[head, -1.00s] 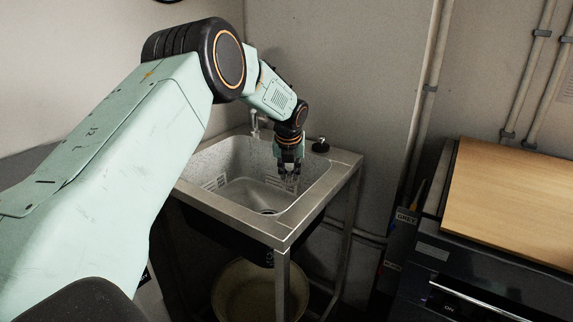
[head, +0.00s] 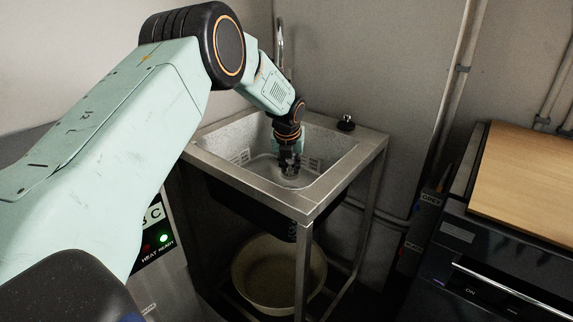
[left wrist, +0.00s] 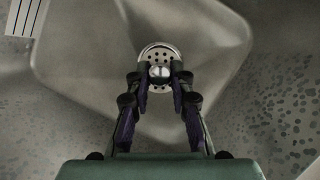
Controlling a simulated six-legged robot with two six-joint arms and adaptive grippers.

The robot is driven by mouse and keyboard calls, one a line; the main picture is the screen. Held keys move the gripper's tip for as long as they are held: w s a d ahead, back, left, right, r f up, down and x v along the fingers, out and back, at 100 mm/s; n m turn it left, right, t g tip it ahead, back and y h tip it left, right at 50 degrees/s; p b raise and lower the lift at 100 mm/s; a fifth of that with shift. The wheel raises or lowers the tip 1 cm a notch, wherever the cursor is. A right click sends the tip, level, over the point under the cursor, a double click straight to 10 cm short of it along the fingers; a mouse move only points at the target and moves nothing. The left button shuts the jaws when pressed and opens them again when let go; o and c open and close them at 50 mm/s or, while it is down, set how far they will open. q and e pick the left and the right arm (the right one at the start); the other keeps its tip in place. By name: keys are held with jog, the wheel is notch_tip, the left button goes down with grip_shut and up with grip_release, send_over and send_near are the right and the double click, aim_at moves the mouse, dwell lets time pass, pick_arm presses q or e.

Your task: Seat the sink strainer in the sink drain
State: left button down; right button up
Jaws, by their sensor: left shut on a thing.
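The sink strainer (left wrist: 160,52) is a small round metal disc with holes and a knob, seen in the left wrist view. My left gripper (left wrist: 160,76) is shut on its knob, with one finger on each side. In the head view my left gripper (head: 289,172) points down inside the sink basin (head: 236,146), low near the basin floor. The drain is hidden beneath the strainer and fingers in the wrist view. I cannot tell whether the strainer sits in the drain or just above it. My right gripper is not in view.
The basin walls rise around my left gripper. A faucet (head: 280,48) stands behind the sink, and a black knob (head: 346,123) sits on the back right rim. A round bowl (head: 262,290) stands below. A dark appliance with a wooden board (head: 530,175) is at right.

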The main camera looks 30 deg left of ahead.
aim_at(289, 176)
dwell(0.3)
pick_arm(q)
jog(key=shift+p, duration=0.35)
jog(key=shift+f+b, duration=0.3)
jog(key=shift+f, duration=0.5)
jog(key=shift+f+b, duration=1)
jog(key=shift+f, duration=1.15)
jog(key=shift+p, duration=0.45)
jog(key=shift+f+b, duration=0.85)
jog(key=shift+f, duration=0.4)
jog(key=c, duration=1.1)
grip_release()
